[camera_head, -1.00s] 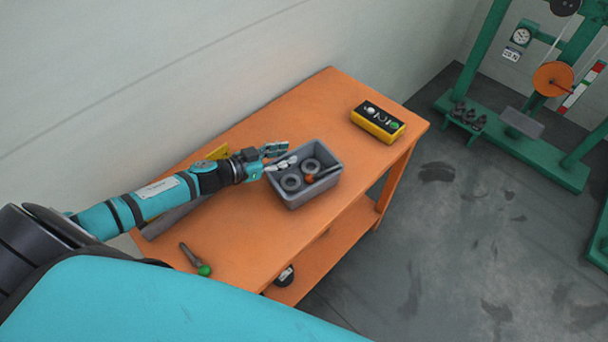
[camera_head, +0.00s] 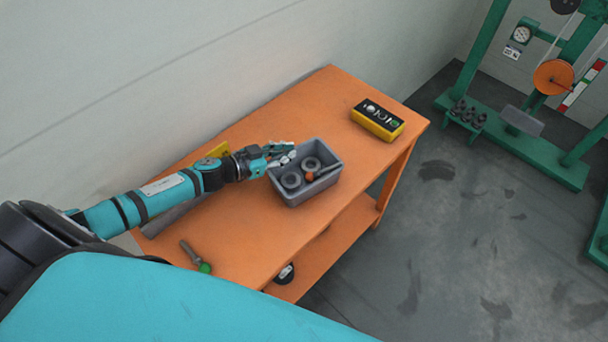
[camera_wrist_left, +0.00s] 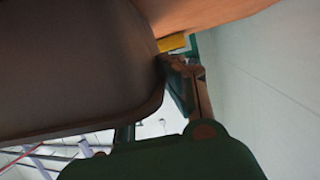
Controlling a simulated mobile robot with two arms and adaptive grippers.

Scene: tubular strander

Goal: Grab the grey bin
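The grey bin (camera_head: 305,189) stands upright on the orange table (camera_head: 235,235). It holds dark rings and an orange-headed item. My left gripper (camera_head: 281,153) is at the bin's upper left corner, its fingers close to the rim. The fingers look apart, and I cannot tell whether they touch the rim. In the left wrist view the bin's wall (camera_wrist_left: 70,60) fills the upper left, close beside the left gripper (camera_wrist_left: 160,105). One finger shows clearly there; the other is mostly hidden. My right gripper is not in view.
A yellow box with a black top (camera_head: 377,121) stands at the table's far right. A green-tipped handle tool (camera_head: 196,258) lies near the front left. A yellow object (camera_head: 218,151) is behind my left arm. Green machine frames (camera_head: 520,130) stand on the floor at right.

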